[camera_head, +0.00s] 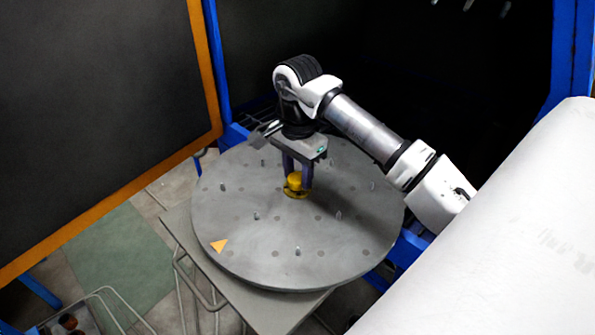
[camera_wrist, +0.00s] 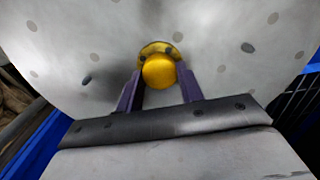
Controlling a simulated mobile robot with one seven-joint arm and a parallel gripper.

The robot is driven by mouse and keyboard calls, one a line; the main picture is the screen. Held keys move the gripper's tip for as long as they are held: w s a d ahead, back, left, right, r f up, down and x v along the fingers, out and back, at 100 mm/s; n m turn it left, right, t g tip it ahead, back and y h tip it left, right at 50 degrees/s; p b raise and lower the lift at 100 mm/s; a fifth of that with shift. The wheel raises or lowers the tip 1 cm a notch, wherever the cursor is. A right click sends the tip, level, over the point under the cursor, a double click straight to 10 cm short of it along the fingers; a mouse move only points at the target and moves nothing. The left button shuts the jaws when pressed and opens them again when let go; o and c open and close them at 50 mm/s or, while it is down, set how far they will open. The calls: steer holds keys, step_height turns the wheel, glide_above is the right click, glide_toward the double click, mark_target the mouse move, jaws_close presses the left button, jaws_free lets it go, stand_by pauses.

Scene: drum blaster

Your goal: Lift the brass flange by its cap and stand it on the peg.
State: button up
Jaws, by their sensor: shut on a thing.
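The brass flange (camera_head: 296,192) is near the middle of the round grey turntable (camera_head: 270,250), with its rounded yellow cap (camera_wrist: 159,71) on top. My gripper (camera_head: 297,183) comes down from above, with one purple finger on each side of the cap. It is shut on the cap. In the wrist view the flange's rim (camera_wrist: 155,47) shows behind the cap, with a dark hole in it. Several short upright pegs stand on the turntable, one at the front (camera_head: 298,251) and one left of the flange (camera_head: 256,216). I cannot tell whether the flange touches the surface.
A blue post (camera_head: 215,65) and an orange-edged dark panel (camera_head: 100,90) stand at the left. A large white surface (camera_head: 500,240) fills the lower right.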

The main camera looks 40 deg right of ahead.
steer(key=o, duration=1.4)
steer(key=shift+c, duration=0.2)
steer(key=shift+r, duration=0.1)
step_height(320, 180, up, 12)
steer(key=p, duration=0.6)
steer(key=shift+p, duration=0.3)
